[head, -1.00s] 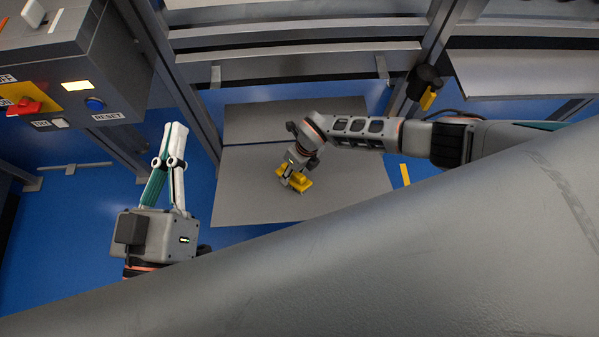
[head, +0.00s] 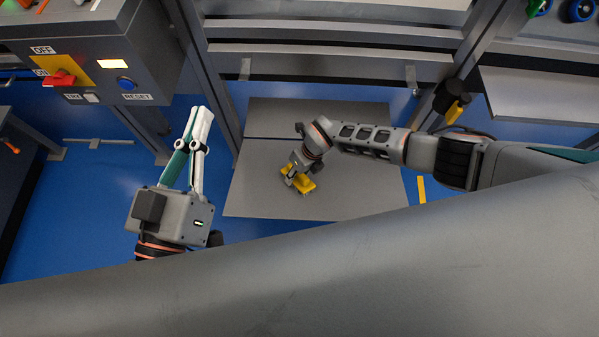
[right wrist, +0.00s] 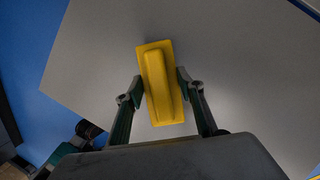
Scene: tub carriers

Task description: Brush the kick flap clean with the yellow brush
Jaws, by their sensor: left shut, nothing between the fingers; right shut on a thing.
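The kick flap (head: 350,196) is a flat grey plate low down at the foot of the grey frame; it also fills much of the right wrist view (right wrist: 240,60). The yellow brush (head: 305,184) is over the flap, left of its middle. My right gripper (head: 290,178) is shut on the brush; the right wrist view shows the brush (right wrist: 160,85) between its two fingers. Whether the bristles touch the flap is hidden. My left gripper (head: 203,112) is shut and empty, pointing up the picture, left of the flap.
A grey control box (head: 95,70) with a red switch (head: 62,78) and a blue button (head: 126,84) is at the upper left. Frame posts (head: 205,70) stand at the flap's far corners. Blue floor (head: 80,200) lies open at the left.

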